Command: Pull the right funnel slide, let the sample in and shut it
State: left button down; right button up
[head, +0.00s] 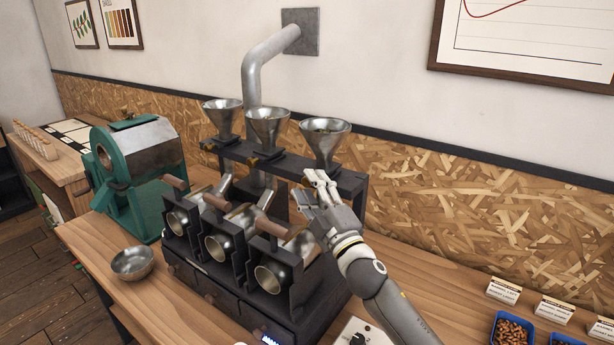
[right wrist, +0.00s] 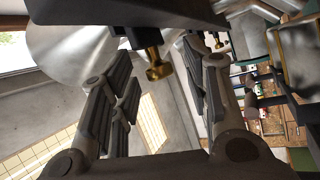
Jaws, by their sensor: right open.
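The right funnel (head: 325,132) is a metal cone on the dark rack (head: 352,183); its cone also fills the upper left of the right wrist view (right wrist: 72,50). Its slide shows there as a brass knob (right wrist: 157,68) under a dark plate; in the head view I cannot make this knob out behind my fingers. My right gripper (head: 316,180) is open just below the right funnel. In the right wrist view the knob appears between the spread fingers (right wrist: 163,85), and I see no grip on it. Whether a finger touches it I cannot tell. My left gripper is not in view.
The middle funnel (head: 268,125) and left funnel (head: 222,115) stand beside it on the rack. Below are three roaster drums (head: 270,278) with wooden handles. A green roaster (head: 130,165) and metal bowl (head: 133,262) are left. Blue bean trays (head: 512,330) are at front right.

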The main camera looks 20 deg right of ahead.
jog(key=shift+x, duration=0.9)
jog(key=shift+w+a+r, duration=0.1)
jog(key=shift+r, duration=0.05)
jog(key=shift+c, duration=0.4)
grip_shut()
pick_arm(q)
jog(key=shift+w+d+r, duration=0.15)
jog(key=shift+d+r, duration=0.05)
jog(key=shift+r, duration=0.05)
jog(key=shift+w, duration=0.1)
